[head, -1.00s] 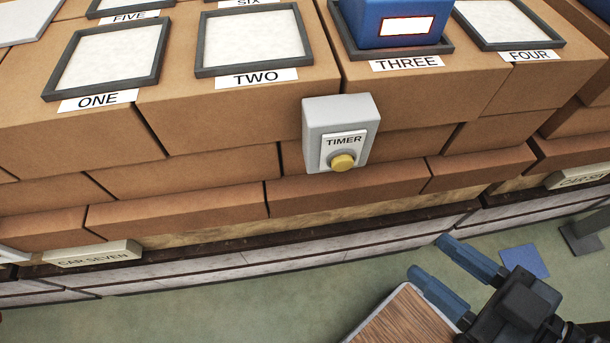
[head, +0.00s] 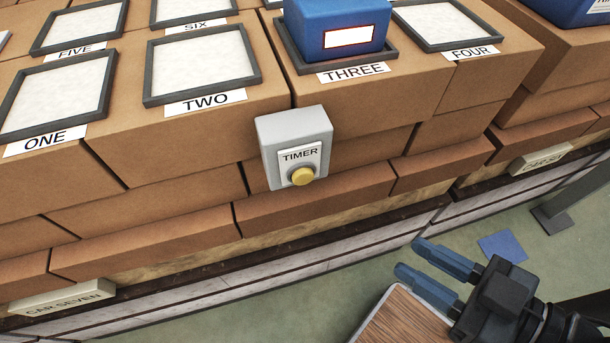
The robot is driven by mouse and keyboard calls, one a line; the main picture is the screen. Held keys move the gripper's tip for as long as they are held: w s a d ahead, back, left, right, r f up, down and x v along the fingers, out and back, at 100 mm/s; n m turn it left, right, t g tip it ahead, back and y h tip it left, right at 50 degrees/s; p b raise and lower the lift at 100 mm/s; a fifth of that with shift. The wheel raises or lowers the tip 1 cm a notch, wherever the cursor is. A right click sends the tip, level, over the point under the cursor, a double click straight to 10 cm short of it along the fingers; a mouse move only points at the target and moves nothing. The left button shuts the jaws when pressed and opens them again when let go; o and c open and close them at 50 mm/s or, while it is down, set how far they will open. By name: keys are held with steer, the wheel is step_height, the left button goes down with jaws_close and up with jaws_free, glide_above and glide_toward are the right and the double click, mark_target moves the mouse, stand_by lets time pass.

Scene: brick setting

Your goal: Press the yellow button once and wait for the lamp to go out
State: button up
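The yellow button (head: 303,176) sits on the lower front of a grey box labelled TIMER (head: 294,140), fixed to the front face of the brick stack. No lamp that I can make out shows in the head view. My gripper (head: 408,257) is at the lower right, with its two blue fingers apart and nothing between them. It is to the right of and below the button in the picture, clear of it.
Framed white pads labelled ONE (head: 54,95), TWO (head: 203,58) and FOUR (head: 444,22) lie on the bricks. A blue bin (head: 340,25) stands on THREE. A wooden surface (head: 402,322) is below my gripper. Green floor lies in front of the stack.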

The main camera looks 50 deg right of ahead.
steer(key=shift+w+a, duration=0.1)
steer(key=shift+w, duration=0.05)
steer(key=c, duration=0.3)
jaws_close()
stand_by(0.9)
